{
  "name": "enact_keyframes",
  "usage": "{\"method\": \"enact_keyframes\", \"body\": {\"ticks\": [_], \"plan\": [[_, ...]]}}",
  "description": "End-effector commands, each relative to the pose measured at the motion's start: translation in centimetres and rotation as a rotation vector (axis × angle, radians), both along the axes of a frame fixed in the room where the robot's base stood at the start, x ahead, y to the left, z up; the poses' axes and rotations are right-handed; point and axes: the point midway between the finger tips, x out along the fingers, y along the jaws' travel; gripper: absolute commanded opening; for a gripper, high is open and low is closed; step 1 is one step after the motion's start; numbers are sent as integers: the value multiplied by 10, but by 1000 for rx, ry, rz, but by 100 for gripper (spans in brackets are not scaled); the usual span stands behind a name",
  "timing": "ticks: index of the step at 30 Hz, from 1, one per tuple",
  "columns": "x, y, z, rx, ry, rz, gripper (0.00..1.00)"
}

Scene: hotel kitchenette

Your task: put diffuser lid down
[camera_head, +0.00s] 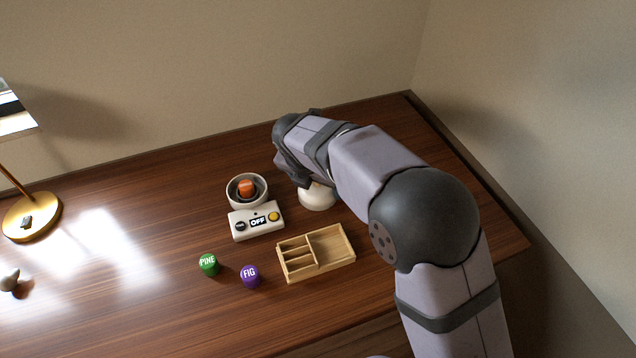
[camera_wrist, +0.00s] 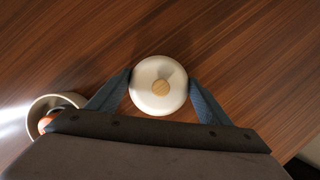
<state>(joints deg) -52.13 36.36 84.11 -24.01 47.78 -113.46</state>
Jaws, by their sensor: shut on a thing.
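The diffuser lid (camera_wrist: 149,94) is a round cream dome with a tan round knob on top. My gripper (camera_wrist: 159,86) is shut on it, one finger at each side, in the wrist view. In the head view the lid (camera_head: 317,197) shows below my wrist, low over or on the table; I cannot tell if it touches. The diffuser (camera_head: 239,206) stands left of it, an open cream bowl with an orange capsule (camera_head: 246,187) inside and a panel reading OFF (camera_head: 257,221). My fingertips are mostly hidden in the head view.
A wooden divided tray (camera_head: 333,243) lies in front of the lid, its compartments empty. A green PINE capsule (camera_head: 209,265) and a purple FIG capsule (camera_head: 250,276) stand left of it. A brass lamp base (camera_head: 32,217) is far left. The table behind the lid is clear.

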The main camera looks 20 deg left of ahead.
Motion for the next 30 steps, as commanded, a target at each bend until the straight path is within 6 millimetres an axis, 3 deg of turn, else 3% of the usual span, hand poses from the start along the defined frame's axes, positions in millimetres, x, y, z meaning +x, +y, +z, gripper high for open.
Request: {"method": "enact_keyframes", "body": {"ticks": [1,2,4,17,23,30], "plan": [[0,0,-2,-1,1,0,50],[0,0,-2,-1,1,0,75],[0,0,-2,-1,0,0,92],[-1,0,4,1,-1,1,92],[-9,1,25,2,-2,3,92],[-26,1,66,3,-2,1,92]]}}
